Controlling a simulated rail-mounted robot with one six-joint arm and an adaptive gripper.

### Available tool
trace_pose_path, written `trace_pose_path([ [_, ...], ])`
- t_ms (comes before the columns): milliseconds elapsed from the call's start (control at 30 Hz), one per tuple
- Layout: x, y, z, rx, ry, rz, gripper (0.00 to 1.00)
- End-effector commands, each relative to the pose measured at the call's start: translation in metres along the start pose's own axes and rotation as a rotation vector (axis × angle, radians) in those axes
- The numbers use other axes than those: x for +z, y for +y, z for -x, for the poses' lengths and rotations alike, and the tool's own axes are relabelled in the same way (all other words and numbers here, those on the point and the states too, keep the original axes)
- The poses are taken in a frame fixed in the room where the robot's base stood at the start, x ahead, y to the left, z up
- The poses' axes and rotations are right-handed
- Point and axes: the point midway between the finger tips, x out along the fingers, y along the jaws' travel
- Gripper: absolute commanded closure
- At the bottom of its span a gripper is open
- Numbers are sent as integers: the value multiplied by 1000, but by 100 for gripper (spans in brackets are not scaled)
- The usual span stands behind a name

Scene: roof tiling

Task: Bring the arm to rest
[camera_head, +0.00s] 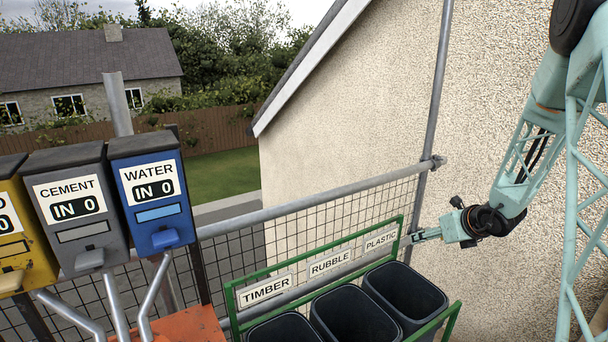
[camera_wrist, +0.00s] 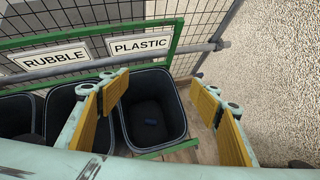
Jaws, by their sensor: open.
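My gripper (camera_head: 412,238) is at the end of my pale green arm, at the right in the head view. It points left, above and near the plastic bin (camera_head: 405,290). In the wrist view my gripper (camera_wrist: 162,90) shows two spread fingers with yellow pads and nothing between them. The arm's upper part runs out of the head view at the right.
The rubble bin (camera_head: 350,315) and timber bin (camera_head: 282,330) stand to the left in a green frame (camera_head: 232,305). A mesh guardrail (camera_head: 320,195) runs behind. Water (camera_head: 150,190), cement (camera_head: 72,210) and yellow (camera_head: 18,235) dispensers are at the left. A rendered wall (camera_head: 370,100) rises behind.

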Motion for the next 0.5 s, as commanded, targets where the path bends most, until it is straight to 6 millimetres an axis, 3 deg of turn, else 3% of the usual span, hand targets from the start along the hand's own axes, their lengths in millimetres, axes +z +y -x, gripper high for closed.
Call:
trace_pose_path([
  [267,34,41,30,56,-34,159,42],
  [500,66,94,71,125,-73,362,42],
])
